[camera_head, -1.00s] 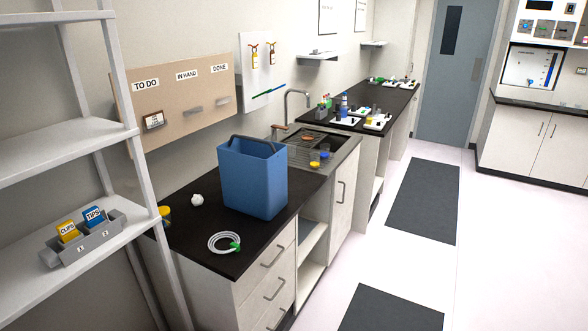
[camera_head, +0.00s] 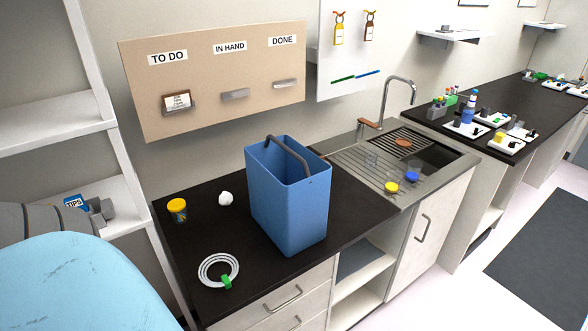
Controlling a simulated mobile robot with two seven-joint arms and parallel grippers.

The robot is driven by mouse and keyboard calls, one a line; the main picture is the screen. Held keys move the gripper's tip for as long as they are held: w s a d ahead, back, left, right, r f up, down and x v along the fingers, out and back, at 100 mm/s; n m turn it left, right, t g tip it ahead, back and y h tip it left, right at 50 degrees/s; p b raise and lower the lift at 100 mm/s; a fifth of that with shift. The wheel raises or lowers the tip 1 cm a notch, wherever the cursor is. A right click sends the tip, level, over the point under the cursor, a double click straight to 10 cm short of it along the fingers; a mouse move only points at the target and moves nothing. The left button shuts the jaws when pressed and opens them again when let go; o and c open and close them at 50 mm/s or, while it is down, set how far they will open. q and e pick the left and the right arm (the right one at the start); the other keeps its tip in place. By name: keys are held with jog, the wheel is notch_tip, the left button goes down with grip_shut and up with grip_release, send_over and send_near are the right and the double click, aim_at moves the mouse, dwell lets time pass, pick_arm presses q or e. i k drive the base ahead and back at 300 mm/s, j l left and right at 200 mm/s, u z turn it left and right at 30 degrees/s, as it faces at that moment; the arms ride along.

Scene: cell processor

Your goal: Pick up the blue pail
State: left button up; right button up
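The blue pail (camera_head: 288,205) stands upright on the black worktop, near its right edge beside the sink. It is a tall box-shaped pail with an open top. Its dark grey handle (camera_head: 287,152) arches over the opening. Nothing touches the pail. Part of my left arm fills the lower left corner, in front of the shelf, well left of the pail. No gripper fingers can be made out in the view. My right arm does not show.
A yellow-lidded jar (camera_head: 177,210), a crumpled white ball (camera_head: 226,198) and a coiled white tube (camera_head: 219,270) lie left of the pail. The sink (camera_head: 410,155) with its tap is to the right. A white shelf unit (camera_head: 60,130) stands at the left.

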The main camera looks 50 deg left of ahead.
aim_at(286, 189)
jog(key=i+l+u, duration=0.1)
jog(key=i+u, duration=0.3)
jog(key=i+l+u, duration=0.2)
jog(key=u, duration=0.15)
jog(key=i+l+u, duration=0.25)
jog(key=u, duration=0.15)
